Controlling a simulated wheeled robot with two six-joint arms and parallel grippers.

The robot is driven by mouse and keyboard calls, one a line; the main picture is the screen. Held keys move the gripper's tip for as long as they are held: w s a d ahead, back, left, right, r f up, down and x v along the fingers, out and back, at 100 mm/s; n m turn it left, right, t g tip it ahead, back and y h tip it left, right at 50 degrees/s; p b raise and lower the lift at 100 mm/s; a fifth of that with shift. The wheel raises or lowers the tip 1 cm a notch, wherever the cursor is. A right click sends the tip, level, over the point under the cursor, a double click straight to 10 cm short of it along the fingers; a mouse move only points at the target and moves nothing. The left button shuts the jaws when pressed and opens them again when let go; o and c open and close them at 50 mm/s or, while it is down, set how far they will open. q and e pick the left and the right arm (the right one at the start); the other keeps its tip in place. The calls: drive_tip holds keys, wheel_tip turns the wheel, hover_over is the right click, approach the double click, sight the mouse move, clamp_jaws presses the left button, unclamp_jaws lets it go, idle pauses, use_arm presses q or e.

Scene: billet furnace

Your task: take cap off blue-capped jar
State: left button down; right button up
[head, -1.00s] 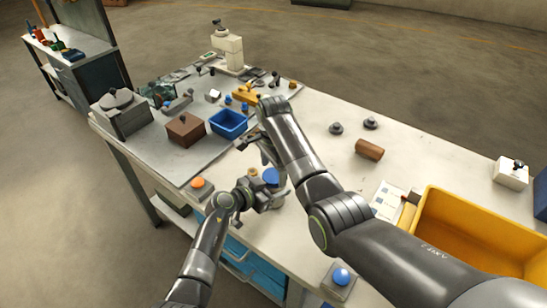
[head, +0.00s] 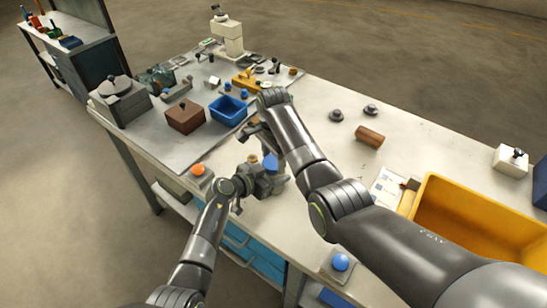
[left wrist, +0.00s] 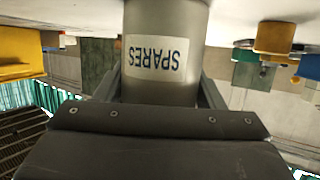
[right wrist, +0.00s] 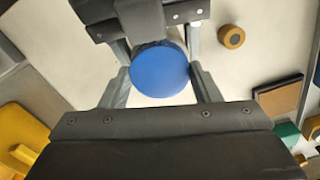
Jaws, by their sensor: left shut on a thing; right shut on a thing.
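The jar (left wrist: 165,80) is a grey cylinder with a "SPARES" label, upside down in the left wrist view. Its round blue cap (right wrist: 160,70) shows from above in the right wrist view, and the cap also shows in the head view (head: 271,162). My left gripper (left wrist: 162,92) is shut around the jar's body. My right gripper (right wrist: 160,80) is shut on the cap, one finger at each side. In the head view my right gripper (head: 264,143) is partly hidden by its own arm. I cannot tell whether the cap is still seated on the jar.
An open blue bin (head: 228,111) and a brown box (head: 185,117) stand behind the grippers. An orange button (head: 198,170) is left of them. A brown cylinder (head: 369,136) lies to the right, and a large yellow bin (head: 480,215) stands at front right. The worktop between is mostly clear.

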drive_tip(key=n, duration=0.4)
drive_tip(key=shift+n, duration=0.3)
drive_tip(key=n, duration=0.5)
drive_tip(key=o, duration=1.1)
drive_tip(key=shift+r, duration=0.15)
